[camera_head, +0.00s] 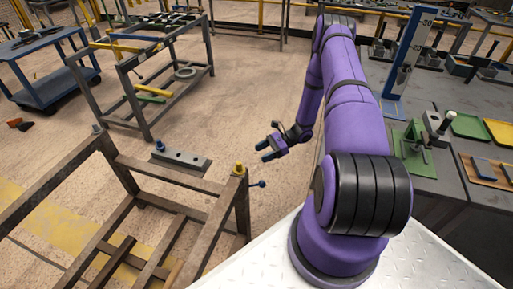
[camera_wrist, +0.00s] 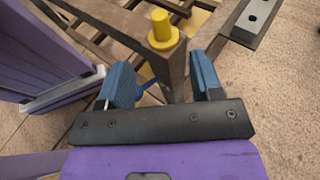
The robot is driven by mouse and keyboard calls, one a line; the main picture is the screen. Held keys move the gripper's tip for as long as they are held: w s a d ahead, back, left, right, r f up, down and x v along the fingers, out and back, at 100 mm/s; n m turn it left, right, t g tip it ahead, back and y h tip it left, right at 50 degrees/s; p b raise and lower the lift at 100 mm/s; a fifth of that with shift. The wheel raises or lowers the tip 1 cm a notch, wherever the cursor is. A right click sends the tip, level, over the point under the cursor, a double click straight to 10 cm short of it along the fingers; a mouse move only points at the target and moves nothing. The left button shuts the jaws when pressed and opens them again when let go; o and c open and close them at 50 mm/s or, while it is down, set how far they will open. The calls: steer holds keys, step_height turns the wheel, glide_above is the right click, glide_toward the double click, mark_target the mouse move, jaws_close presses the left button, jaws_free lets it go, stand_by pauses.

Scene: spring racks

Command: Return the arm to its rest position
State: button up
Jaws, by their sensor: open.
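My purple arm reaches out from my white base in the head view, with its end folded back to the left. My gripper (camera_head: 273,148) is open, its two blue fingers apart and empty, above the floor to the right of the near rack. In the wrist view my gripper (camera_wrist: 162,85) shows both blue fingers spread, with a rack post (camera_wrist: 174,65) visible beyond the gap. That post carries a yellow cap (camera_wrist: 164,30), which also shows in the head view (camera_head: 239,170). I cannot tell the exact distance between fingers and post.
A brown metal rack (camera_head: 120,165) stands at the near left, with a grey drilled bar (camera_head: 182,161) by its far side. A grey workbench (camera_head: 447,185) with trays and a green fixture (camera_head: 413,150) lies right. A blue cart (camera_head: 40,85) stands back left. Open floor lies between.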

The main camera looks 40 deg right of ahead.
steer(key=a+r+n+g+h, duration=0.2)
steer(key=a+r+n, duration=0.15)
steer(key=r, duration=0.75)
steer(key=a+r+n+g+h, duration=0.1)
steer(key=a+r+n+h, duration=0.2)
steer(key=r, duration=0.9)
steer(key=a+r+n+g+h, duration=0.25)
steer(key=r+n, duration=0.25)
steer(key=r, duration=0.6)
steer(key=s+a+r+n+t+h, duration=0.25)
steer(key=s+a+r+n, duration=0.3)
steer(key=s+r, duration=0.6)
steer(key=s+a+r+n+t+h, duration=0.3)
steer(key=s+r, duration=0.6)
steer(key=s, duration=0.4)
steer(key=shift+n+t+h, duration=0.5)
steer(key=shift+t, duration=0.2)
